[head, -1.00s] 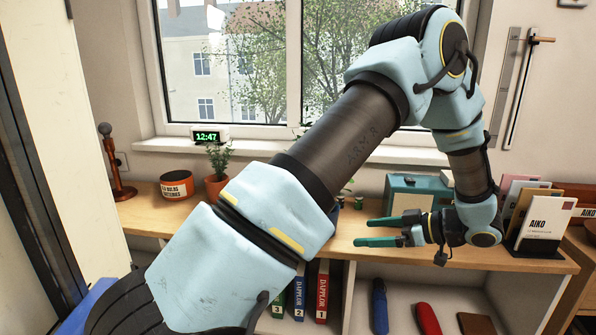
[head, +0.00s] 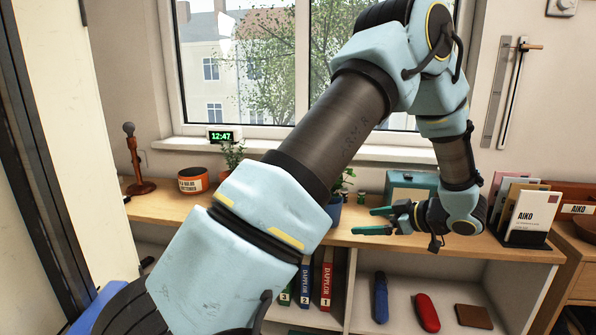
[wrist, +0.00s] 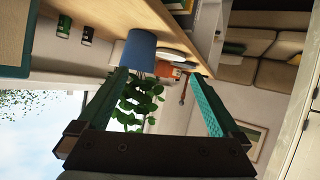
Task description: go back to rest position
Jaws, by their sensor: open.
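My gripper (head: 372,221) is over the front part of the wooden shelf top (head: 160,208), its two green fingers spread and pointing left. The fingers are open with nothing between them. The wrist view also shows my gripper (wrist: 160,95) with its fingers apart. In the head view my arm crosses in front of the window and hides part of the shelf top.
A teal box (head: 410,184) stands behind my gripper. An orange tin (head: 192,180), a microphone (head: 133,160) and a clock (head: 221,136) are at left.

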